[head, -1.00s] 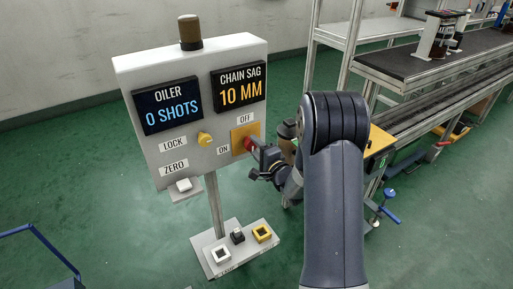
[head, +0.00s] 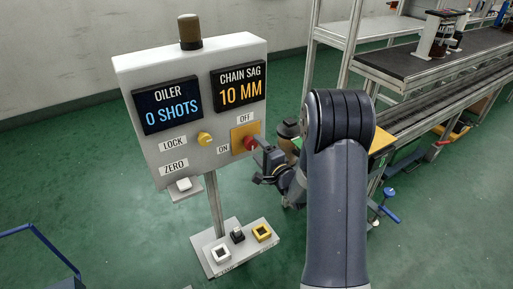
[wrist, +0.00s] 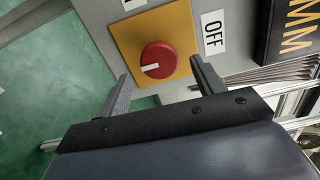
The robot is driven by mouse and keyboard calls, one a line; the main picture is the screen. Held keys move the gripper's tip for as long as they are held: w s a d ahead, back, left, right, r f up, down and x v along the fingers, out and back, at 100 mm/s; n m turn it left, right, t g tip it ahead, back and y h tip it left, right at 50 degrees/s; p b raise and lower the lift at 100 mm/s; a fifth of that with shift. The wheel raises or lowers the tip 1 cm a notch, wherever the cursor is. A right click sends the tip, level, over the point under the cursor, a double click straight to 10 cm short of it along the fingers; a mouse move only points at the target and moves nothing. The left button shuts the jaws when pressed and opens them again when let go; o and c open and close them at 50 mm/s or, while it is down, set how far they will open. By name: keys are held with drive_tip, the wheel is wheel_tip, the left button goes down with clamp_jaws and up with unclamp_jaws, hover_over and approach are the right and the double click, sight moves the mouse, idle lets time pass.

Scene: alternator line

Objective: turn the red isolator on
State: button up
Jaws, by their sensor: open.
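The red isolator (head: 250,142) is a round red knob on a yellow plate (head: 238,136) at the panel's lower right. In the wrist view the knob (wrist: 158,60) shows a short white mark at its lower left. An OFF label (head: 245,118) is above the plate and an ON label (head: 223,149) to its left. My gripper (wrist: 158,78) is open and empty, its fingers apart on either side of the knob in the picture, seemingly short of it. In the head view my gripper (head: 262,157) is just right of the knob, partly hidden by my arm.
The panel has a yellow knob (head: 205,138), a white button (head: 184,184) and two displays. A conveyor line (head: 420,110) is at the right. Green floor is open at the left.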

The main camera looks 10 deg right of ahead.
drive_tip(key=v, duration=0.9)
drive_tip(key=shift+p, duration=0.3)
drive_tip(key=b+x, duration=0.1)
drive_tip(key=x, duration=1)
drive_tip(key=shift+s+r, duration=0.1)
